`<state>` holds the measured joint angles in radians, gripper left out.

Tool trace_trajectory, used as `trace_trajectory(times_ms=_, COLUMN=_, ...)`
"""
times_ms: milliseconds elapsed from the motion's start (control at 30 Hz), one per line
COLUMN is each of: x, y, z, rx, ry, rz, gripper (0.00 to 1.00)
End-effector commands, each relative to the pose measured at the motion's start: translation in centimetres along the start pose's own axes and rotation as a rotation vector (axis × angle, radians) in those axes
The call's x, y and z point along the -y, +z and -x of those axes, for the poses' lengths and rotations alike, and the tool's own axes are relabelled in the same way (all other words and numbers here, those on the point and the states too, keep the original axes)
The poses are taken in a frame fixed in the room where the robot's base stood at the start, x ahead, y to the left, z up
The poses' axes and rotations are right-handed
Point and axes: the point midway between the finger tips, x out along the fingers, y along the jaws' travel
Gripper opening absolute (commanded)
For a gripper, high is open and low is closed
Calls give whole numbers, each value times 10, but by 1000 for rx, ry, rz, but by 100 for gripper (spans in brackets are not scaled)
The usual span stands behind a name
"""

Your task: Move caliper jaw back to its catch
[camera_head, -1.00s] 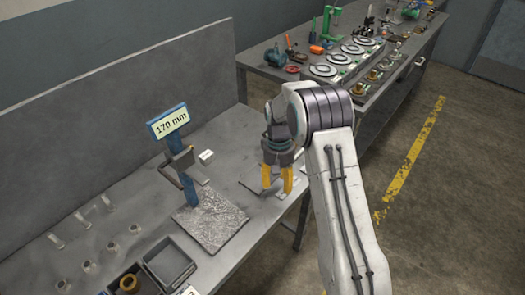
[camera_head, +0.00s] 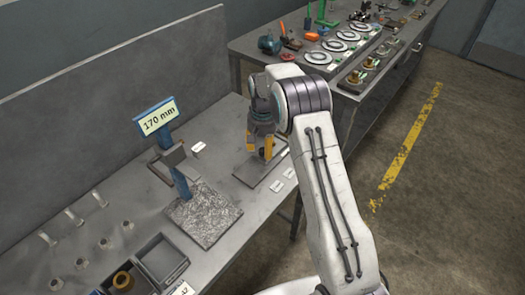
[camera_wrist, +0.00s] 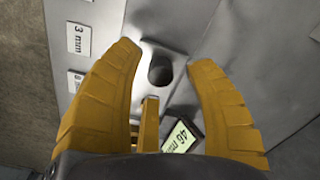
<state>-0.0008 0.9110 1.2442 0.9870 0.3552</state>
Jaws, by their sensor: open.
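The gauge stand is a blue post (camera_head: 181,178) with a "170 mm" sign, standing on a mottled grey plate (camera_head: 204,212) in the head view. A grey block with a dark bent bracket (camera_head: 170,157) sits on the post; I cannot tell whether it is the caliper jaw. My gripper (camera_head: 259,153) is to the right of the post, over a dark flat plate (camera_head: 250,176). In the wrist view my yellow fingers (camera_wrist: 165,55) are apart, with a dark round peg or hole (camera_wrist: 160,70) between their tips. A small lit display (camera_wrist: 182,136) and a narrow yellow piece (camera_wrist: 149,125) lie lower.
Labels, one reading "3 mm" (camera_wrist: 79,39), line the left in the wrist view. Dark bins (camera_head: 162,259) and several small pegs stand at the left of the bench. A second bench (camera_head: 290,70) with tools is behind. The floor at right is clear.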

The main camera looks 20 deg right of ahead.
Motion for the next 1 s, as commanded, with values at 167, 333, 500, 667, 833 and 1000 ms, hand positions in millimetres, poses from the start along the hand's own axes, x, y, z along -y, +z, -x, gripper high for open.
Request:
trace_trajectory(times_ms=167, x=0, y=0, z=-14, rx=1, ry=0, rz=1, gripper=49)
trace_trajectory(times_ms=333, x=0, y=0, z=-19, rx=-1, ry=0, rz=1, gripper=49)
trace_trajectory(times_ms=500, x=0, y=0, z=-19, rx=-1, ry=0, rz=1, gripper=49)
trace_trajectory(times_ms=667, x=0, y=0, z=-19, rx=-1, ry=0, rz=1, gripper=46)
trace_trajectory(times_ms=833, x=0, y=0, z=-19, rx=-1, ry=0, rz=1, gripper=31)
trace_trajectory(times_ms=1000, x=0, y=0, z=-19, rx=-1, ry=0, rz=1, gripper=15)
